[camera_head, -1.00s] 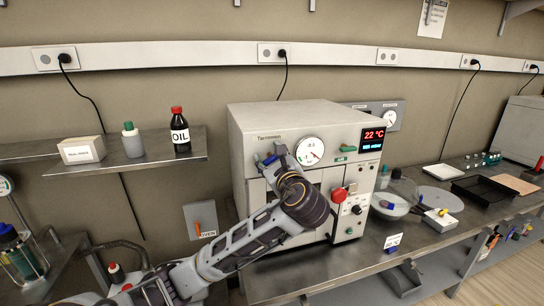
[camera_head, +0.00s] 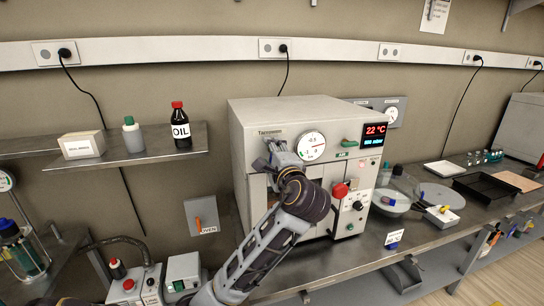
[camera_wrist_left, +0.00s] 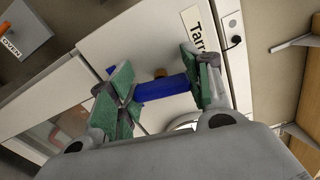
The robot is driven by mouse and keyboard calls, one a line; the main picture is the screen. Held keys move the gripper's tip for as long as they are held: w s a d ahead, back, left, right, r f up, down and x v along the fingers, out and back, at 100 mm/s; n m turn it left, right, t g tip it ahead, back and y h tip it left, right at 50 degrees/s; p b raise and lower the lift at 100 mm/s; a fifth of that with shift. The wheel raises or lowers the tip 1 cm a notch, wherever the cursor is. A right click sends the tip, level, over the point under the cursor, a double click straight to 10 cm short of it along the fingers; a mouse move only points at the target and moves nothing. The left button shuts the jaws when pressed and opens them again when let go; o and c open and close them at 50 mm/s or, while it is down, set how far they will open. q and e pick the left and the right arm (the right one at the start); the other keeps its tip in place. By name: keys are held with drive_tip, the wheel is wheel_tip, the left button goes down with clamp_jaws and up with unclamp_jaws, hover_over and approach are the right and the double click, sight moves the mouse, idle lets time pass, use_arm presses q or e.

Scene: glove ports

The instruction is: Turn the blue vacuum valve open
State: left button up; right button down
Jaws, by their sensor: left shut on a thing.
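The vacuum oven (camera_head: 290,112) stands on the bench with a round dial gauge (camera_head: 311,146) on its front panel. My left gripper (camera_head: 277,155) is at the panel, just left of the gauge, and hides the valve in the head view. In the left wrist view the blue valve handle (camera_wrist_left: 163,88) lies as a bar between the green-padded fingers of my left gripper (camera_wrist_left: 165,85). The gripper is shut on this handle. A brown-gold stem (camera_wrist_left: 160,73) shows behind it. My right gripper is not in view.
A shelf (camera_head: 150,158) at left holds an oil bottle (camera_head: 180,125). A glass vessel (camera_head: 397,190) and a black tray (camera_head: 486,188) stand on the bench at right.

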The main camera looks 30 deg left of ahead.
use_arm(q)
drive_tip(key=shift+f+n, duration=0.15)
drive_tip(key=shift+n, duration=0.85)
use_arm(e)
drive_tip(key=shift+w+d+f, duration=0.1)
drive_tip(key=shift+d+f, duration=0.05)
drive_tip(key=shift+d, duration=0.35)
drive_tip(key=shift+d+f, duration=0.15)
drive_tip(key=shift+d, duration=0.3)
